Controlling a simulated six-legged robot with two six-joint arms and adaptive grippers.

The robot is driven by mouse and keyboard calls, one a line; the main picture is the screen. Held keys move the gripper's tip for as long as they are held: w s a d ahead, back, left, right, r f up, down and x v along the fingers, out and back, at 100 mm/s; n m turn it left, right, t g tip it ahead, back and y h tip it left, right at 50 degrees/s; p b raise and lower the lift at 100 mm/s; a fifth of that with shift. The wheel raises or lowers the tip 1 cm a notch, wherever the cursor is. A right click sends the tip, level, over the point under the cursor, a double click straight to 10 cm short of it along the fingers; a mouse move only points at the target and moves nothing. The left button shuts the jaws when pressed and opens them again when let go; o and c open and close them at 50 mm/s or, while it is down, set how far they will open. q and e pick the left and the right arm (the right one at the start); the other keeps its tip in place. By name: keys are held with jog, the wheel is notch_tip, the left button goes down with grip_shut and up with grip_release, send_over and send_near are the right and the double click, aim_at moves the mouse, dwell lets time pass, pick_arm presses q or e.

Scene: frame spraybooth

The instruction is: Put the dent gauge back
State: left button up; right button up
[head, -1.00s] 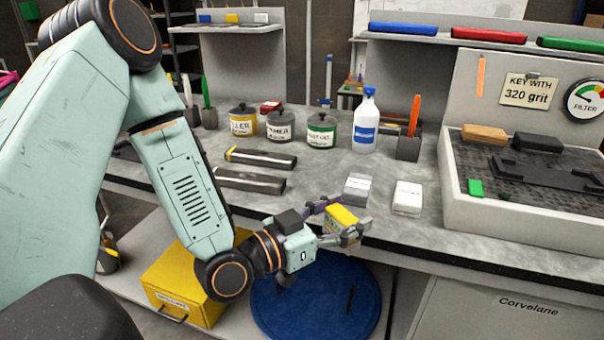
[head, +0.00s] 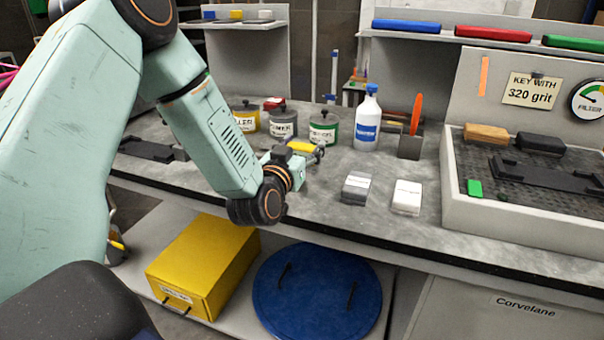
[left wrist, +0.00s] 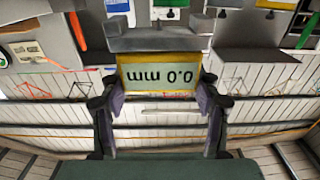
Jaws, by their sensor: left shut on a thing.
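The dent gauge is a small yellow block with a pale display reading 0.0 mm. It shows large and upside down in the left wrist view (left wrist: 160,78), between the two fingers of my left gripper (left wrist: 158,98). In the head view my left gripper (head: 311,154) is shut on the gauge (head: 302,146) and reaches over the bench, in front of the labelled pots. The gripper partly covers the gauge there, and I cannot tell how high it is above the bench. My right gripper is in neither view.
A green-labelled pot (head: 323,133) and a grey-labelled pot (head: 283,127) stand just behind the gripper. A white bottle (head: 367,125) is to its right. A grey block (head: 356,187) and a white block (head: 407,197) lie nearer the front. A walled tray (head: 520,222) is at right.

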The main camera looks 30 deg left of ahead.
pick_arm(q)
notch_tip(320, 180, down, 3)
jog(key=shift+w+r, duration=0.15)
jog(key=shift+r, duration=0.05)
notch_tip(320, 180, down, 3)
jog(key=shift+b, duration=0.75)
jog(key=shift+f, duration=0.15)
jog(key=o, duration=1.4)
